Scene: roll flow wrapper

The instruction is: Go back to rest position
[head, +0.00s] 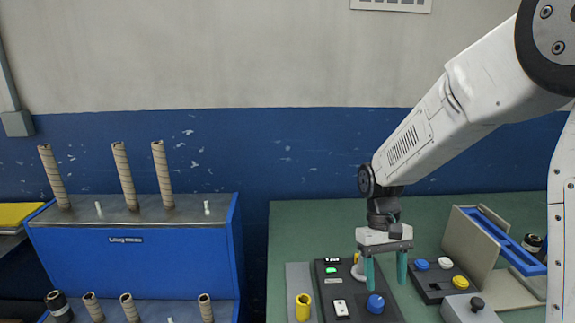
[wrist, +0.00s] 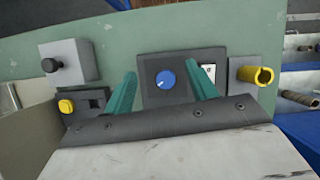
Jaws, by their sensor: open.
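My gripper (head: 386,274) has two teal fingers pointing down above the green table (head: 290,225) in the head view. It is open and empty. In the wrist view the gripper (wrist: 162,85) has its fingers apart, with a blue knob (wrist: 165,79) on a dark control box (wrist: 180,65) showing between them. The same blue knob (head: 375,303) shows in the head view below the fingers. The height of the fingertips above the box is hard to tell.
Right of my gripper stands a box with a yellow button (head: 460,282) and a beige holder with a blue frame (head: 505,240). A yellow cylinder (head: 303,306) is on a grey box at left. A blue rack (head: 135,262) holds cardboard tubes (head: 124,175) farther left.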

